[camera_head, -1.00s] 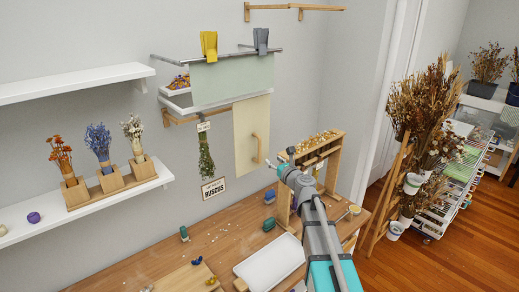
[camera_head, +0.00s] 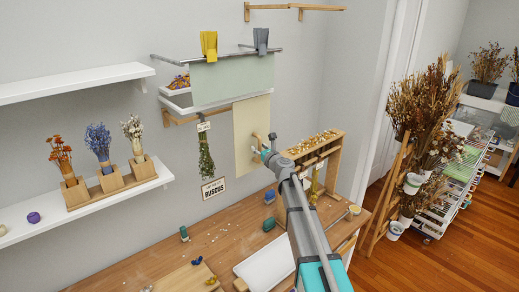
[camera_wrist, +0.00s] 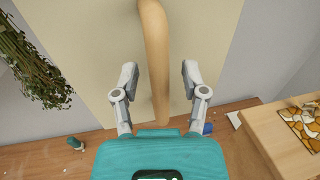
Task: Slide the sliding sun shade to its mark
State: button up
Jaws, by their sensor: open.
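The sliding sun shade is a cream panel (camera_head: 246,125) hanging at the wall, with a vertical wooden handle on its right part. In the wrist view the panel (camera_wrist: 100,60) fills the upper middle, and the wooden handle (camera_wrist: 154,60) runs down between my gripper's fingers. My gripper (camera_wrist: 158,80) is open, with one finger on each side of the handle and a gap on both sides. In the head view my gripper (camera_head: 262,146) is at the panel's right side and hides most of the handle. I cannot make out the mark.
A pale green cloth (camera_head: 232,80) hangs from a rail with yellow and grey clips, above the panel. A dried green bunch (camera_head: 205,155) hangs left of it. A wooden rack (camera_head: 318,150) stands to the right on the workbench (camera_head: 225,235), beside a white tray (camera_head: 262,268).

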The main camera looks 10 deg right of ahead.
grip_shut()
dwell(0.3)
jog(key=shift+s, duration=0.1)
